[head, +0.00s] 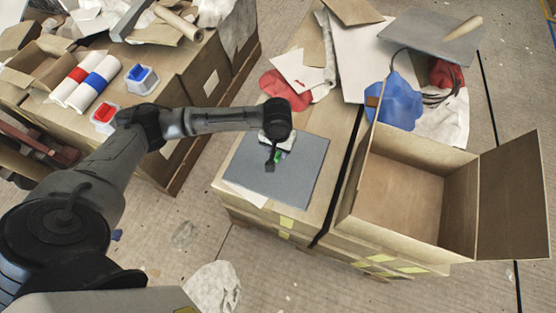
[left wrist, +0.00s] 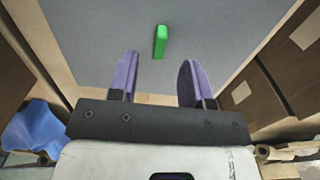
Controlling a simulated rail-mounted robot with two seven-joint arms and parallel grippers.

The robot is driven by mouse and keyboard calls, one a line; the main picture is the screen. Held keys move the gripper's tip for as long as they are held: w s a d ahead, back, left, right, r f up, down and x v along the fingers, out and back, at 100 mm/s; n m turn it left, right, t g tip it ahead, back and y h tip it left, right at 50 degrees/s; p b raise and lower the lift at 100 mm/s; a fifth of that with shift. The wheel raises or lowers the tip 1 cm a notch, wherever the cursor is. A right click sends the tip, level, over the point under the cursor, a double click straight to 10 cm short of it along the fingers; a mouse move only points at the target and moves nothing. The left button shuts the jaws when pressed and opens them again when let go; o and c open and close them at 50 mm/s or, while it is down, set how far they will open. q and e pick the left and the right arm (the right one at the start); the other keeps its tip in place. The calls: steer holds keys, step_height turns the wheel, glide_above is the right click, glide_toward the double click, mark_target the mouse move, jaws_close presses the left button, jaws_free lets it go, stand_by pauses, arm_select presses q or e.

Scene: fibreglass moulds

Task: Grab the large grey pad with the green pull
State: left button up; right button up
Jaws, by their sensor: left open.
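The large grey pad (head: 302,170) lies flat on top of a cardboard-covered stack in the head view. It fills the upper part of the left wrist view (left wrist: 95,30). Its green pull (left wrist: 160,41) stands on the pad, just beyond the fingertips and roughly centred between them. In the head view the pull (head: 279,155) is partly hidden by my left gripper (head: 271,158). That gripper is over the pad, open, with two purple fingers (left wrist: 160,75) apart and nothing between them. My right gripper is not in view.
An open cardboard box (head: 400,200) stands right of the pad, past a black strap. Red cloth (head: 283,90), a blue cloth (head: 400,104) and a grey sheet with a wooden handle (head: 430,45) lie behind. A cluttered bench (head: 170,70) stands left, across a floor gap.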

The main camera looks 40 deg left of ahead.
mark_target(278, 154)
arm_select(q)
steer(key=f+b, duration=0.2)
steer(key=f, duration=0.1)
steer(key=f+b, duration=0.1)
steer(key=shift+w+a+f+b, duration=0.15)
steer(key=shift+w+b, duration=0.15)
steer(key=shift+b, duration=0.1)
steer(key=shift+f, duration=0.45)
steer(key=shift+r, duration=0.1)
steer(key=shift+c, duration=1.3)
jaws_close()
